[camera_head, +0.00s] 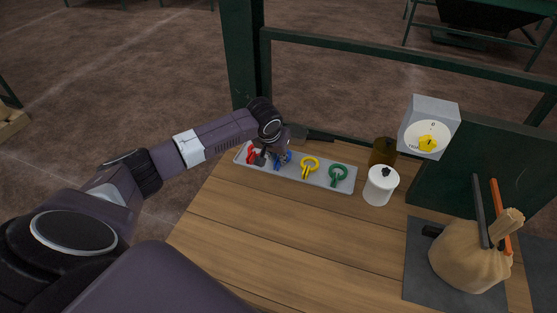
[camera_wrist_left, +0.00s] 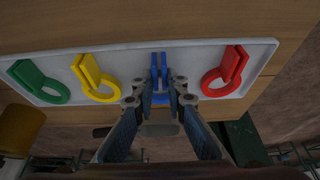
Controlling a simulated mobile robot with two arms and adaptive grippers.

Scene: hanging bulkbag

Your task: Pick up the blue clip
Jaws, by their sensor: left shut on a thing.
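The blue clip (camera_head: 282,160) lies in a grey tray (camera_head: 320,181) on the wooden table, partly hidden by my left gripper (camera_head: 272,157) in the head view. In the left wrist view the blue clip (camera_wrist_left: 158,75) stands between the fingertips of my left gripper (camera_wrist_left: 159,90), which are shut on it. The clip still appears to be at the tray's level. My right gripper is not in view.
In the same tray are a red clip (camera_head: 251,155), a yellow clip (camera_head: 310,167) and a green clip (camera_head: 338,174). The front of the table (camera_head: 300,240) is clear.

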